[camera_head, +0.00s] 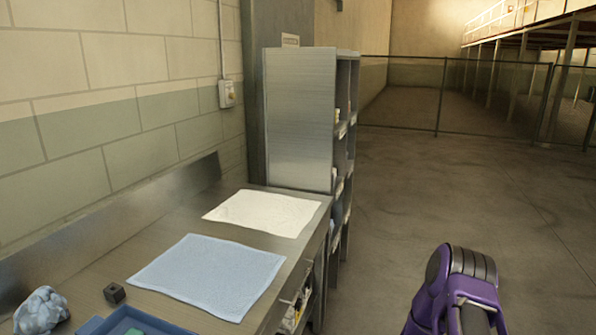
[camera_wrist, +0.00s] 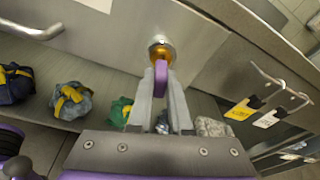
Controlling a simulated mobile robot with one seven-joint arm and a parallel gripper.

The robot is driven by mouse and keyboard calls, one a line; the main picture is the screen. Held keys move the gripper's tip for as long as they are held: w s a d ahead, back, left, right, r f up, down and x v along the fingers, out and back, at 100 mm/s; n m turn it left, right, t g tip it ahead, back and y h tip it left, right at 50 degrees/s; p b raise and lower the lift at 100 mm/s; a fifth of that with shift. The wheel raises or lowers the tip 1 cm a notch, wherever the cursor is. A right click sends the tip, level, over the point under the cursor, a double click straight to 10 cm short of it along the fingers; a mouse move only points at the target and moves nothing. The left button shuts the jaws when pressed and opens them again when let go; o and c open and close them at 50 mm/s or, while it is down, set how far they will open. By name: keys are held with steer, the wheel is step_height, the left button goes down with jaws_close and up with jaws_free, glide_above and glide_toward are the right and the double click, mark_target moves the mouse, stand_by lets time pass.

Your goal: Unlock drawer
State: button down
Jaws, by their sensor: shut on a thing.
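In the wrist view, my gripper (camera_wrist: 160,82) is shut on a purple key (camera_wrist: 161,77). The key is upright between the fingertips and its far end meets a round lock (camera_wrist: 160,48) with a silver and brass-coloured face. Whether the key is fully inside the lock, or turned, I cannot tell. The lock sits in a grey metal drawer front (camera_wrist: 115,45), which looks closed. A bar handle (camera_wrist: 32,31) is on the front at the left. The head view shows a purple part of my arm at the lower right, but not the gripper, lock or key.
Below the drawer, several bundled bags with yellow straps, such as a grey one (camera_wrist: 70,100), lie on a shelf. Hooks with a yellow tag (camera_wrist: 241,110) hang at right. A blue cloth (camera_head: 208,275) and white cloth (camera_head: 262,212) lie on the bench. Floor at right is clear.

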steer(key=shift+m+g, duration=0.4)
steer(key=shift+m, duration=0.8)
steer(key=shift+m+g, duration=0.3)
steer(key=shift+m, duration=0.1)
steer(key=shift+c, duration=0.6)
jaws_free()
steer(key=shift+d, duration=0.1)
steer(key=f+v, duration=0.1)
steer(key=v, duration=0.5)
steer(key=shift+d+f+b, duration=0.3)
steer(key=shift+d+f, duration=0.1)
steer(key=shift+d, duration=0.05)
